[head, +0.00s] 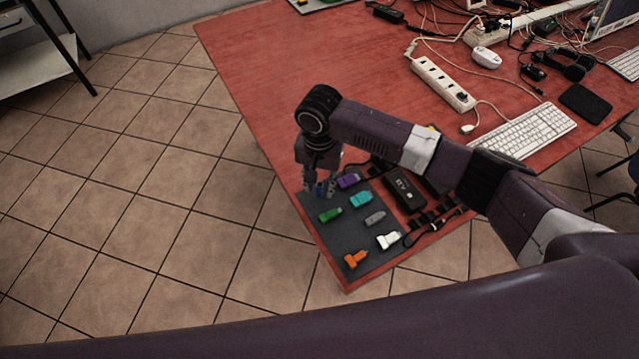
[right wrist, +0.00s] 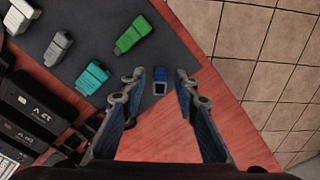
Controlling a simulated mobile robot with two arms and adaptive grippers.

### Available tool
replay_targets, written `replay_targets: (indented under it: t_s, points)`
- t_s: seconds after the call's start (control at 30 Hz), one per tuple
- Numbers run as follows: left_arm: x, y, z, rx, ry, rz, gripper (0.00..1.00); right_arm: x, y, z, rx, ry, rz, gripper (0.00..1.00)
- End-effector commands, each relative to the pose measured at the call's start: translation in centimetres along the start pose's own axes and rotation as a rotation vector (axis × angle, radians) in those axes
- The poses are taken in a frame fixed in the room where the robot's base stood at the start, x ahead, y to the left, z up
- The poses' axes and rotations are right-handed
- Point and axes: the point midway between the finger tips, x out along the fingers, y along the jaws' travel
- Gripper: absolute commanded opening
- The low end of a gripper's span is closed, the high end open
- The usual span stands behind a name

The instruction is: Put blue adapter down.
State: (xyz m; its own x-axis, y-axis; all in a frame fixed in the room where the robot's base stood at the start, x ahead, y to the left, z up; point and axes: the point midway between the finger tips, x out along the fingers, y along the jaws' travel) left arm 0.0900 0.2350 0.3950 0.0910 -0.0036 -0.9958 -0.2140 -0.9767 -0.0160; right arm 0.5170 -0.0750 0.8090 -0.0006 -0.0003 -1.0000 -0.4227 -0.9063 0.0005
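The blue adapter (right wrist: 160,86) lies at the corner of the dark grey mat (head: 347,226), between the fingertips of my right gripper (right wrist: 163,80) in the right wrist view. A gap shows on each side of it, so the fingers are open and do not appear to touch it. In the head view my right gripper (head: 323,184) is low over the mat's far left corner and largely hides the blue adapter (head: 319,189). My left gripper is not in view.
Green (head: 330,215), teal (head: 361,199), purple (head: 348,181), grey (head: 375,218), white (head: 388,240) and orange (head: 356,259) adapters lie on the mat. Black power bricks (head: 405,194) are to its right. The table's left edge is close by; a power strip (head: 443,84) lies farther back.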

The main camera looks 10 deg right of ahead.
Motion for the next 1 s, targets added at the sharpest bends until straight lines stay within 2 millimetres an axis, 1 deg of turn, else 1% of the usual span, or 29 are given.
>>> replay_targets:
  t_s: [0.17, 0.27, 0.37, 0.47, 0.6, 0.73, 0.9, 1.0]
  points:
    - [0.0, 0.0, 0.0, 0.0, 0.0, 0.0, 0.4, -0.1, 0.0, -0.1, 0.0, 0.001, 0.0, 0.28]
    - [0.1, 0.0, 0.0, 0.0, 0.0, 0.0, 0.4, -0.6, 0.0, -0.1, 0.0, 0.002, -0.001, 0.28]
    - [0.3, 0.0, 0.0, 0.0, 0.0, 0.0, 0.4, -2.0, -0.1, -0.1, 0.0, 0.003, -0.004, 0.28]
    - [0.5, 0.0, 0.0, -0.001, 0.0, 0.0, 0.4, -3.9, -0.1, -0.1, 0.0, 0.002, -0.005, 0.28]
    - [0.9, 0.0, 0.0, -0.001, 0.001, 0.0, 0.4, -7.1, -0.1, -0.1, -0.001, 0.003, -0.004, 0.28]
    - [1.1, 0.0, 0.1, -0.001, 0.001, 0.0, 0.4, -9.6, -0.1, -0.1, 0.0, 0.002, -0.004, 0.28]
    - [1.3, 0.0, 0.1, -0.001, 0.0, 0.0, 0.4, -11.7, -0.1, -0.1, 0.001, 0.001, -0.002, 0.28]
    - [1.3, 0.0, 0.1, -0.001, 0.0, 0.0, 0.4, -12.2, 0.0, 0.0, 0.0, 0.0, 0.0, 0.28]
